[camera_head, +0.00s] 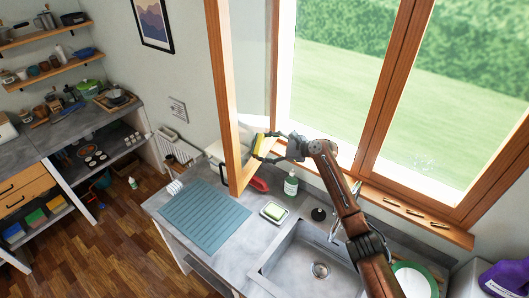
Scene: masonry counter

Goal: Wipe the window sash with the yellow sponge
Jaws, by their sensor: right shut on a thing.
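The open wooden window sash (226,95) stands out from the frame over the counter's back, left of the middle. My right gripper (264,147) is shut on the yellow sponge (259,144). The sponge is close to the sash's inner side, near its lower part; I cannot tell whether it touches the glass or the wood. The gripper partly hides the sponge. My left gripper is not in view.
A sink (311,262) lies below my right arm. A green soap bottle (291,183), a dish with a green and white sponge (273,211) and a blue drying mat (205,217) are on the counter. A red object (259,184) lies below the sash.

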